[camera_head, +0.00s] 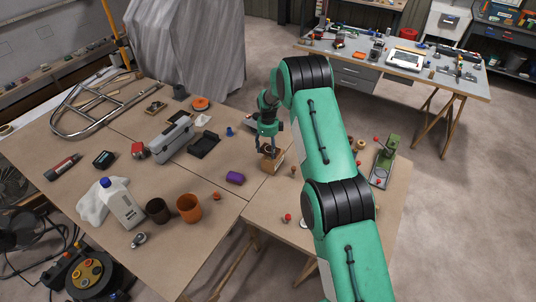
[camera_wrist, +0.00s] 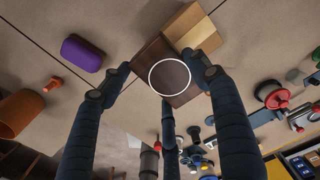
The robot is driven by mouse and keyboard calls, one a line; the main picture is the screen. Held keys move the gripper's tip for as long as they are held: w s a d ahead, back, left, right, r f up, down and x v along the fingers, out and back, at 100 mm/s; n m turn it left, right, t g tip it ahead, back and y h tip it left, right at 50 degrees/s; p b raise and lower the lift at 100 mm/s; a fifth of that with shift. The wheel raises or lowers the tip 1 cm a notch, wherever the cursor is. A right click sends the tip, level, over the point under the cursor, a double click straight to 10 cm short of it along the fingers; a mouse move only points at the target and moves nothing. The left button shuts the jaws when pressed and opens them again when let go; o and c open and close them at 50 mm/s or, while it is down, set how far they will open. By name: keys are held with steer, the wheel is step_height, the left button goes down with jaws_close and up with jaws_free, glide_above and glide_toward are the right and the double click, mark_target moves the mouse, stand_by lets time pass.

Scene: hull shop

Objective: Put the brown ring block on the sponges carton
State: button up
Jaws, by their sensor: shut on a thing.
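My gripper (camera_wrist: 158,85) is shut on the brown ring block (camera_wrist: 150,56), a dark brown block with a pale ring on the face toward the wrist camera. In the head view my gripper (camera_head: 268,144) points down near the inner corner of the tables, with the brown block at its fingertips. A tan box (camera_wrist: 194,30), which may be the sponges carton, is right beside the block in the wrist view. No label is readable on it. The two overlap in the head view, so I cannot tell whether they touch.
A purple block (camera_head: 235,177) lies left of my gripper. An orange cup (camera_head: 189,208), a dark cup (camera_head: 158,210) and a white bottle (camera_head: 122,204) stand farther left. A grey toolbox (camera_head: 171,140) lies behind. A green machine (camera_head: 384,160) stands right of my arm.

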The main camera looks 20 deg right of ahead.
mark_target(268, 149)
steer(key=shift+f, duration=0.1)
steer(key=shift+f+p, duration=0.3)
steer(key=shift+f, duration=1.35)
steer(key=shift+f, duration=0.2)
steer(key=o, duration=1.2)
steer(key=shift+r, duration=0.1)
steer(key=shift+r, duration=0.15)
steer(key=shift+r+b, duration=0.65)
steer(key=shift+r, duration=5.35)
steer(key=shift+r, duration=0.1)
